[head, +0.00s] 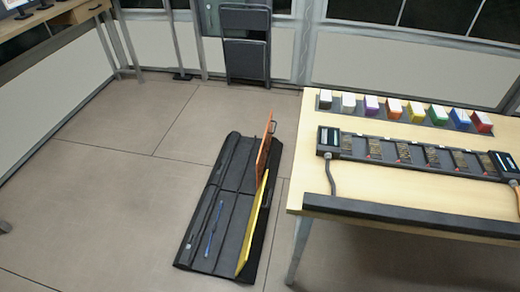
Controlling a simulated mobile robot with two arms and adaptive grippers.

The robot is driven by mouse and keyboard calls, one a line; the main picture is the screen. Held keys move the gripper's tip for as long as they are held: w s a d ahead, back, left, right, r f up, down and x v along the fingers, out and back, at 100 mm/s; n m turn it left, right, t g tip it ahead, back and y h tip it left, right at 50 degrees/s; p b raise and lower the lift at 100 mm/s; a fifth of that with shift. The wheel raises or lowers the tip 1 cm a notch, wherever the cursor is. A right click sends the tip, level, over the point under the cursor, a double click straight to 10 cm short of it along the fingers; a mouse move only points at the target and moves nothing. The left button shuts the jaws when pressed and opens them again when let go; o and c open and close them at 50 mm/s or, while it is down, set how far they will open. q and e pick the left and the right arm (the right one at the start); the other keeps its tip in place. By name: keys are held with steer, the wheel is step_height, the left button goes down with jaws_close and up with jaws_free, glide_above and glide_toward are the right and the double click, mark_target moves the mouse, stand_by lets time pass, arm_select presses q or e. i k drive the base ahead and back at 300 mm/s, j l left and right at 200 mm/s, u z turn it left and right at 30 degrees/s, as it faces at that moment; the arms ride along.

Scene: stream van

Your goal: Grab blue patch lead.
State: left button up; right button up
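A thin blue strip (213,228), which looks like the blue patch lead, lies lengthwise in a long black tray or mat (230,165) on the floor, left of the table. It is small in view, so I cannot make out its ends. Neither of my grippers shows in the head view, and nothing is seen touching the blue strip.
An orange panel (264,146) and a yellow panel (252,228) stand along the tray's right side. A wooden table (270,290) leg area aside, the wooden tabletop (345,108) holds several coloured blocks (371,105) and a black slotted rack (388,151). Floor left of the tray is clear.

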mark_target(216, 223)
steer(key=l+u, duration=0.1)
steer(key=l, duration=0.15)
steer(key=k+l+u, duration=0.15)
steer(key=l, duration=0.15)
steer(key=k+j+u, duration=0.25)
steer(key=u, duration=0.15)
steer(key=j, duration=0.1)
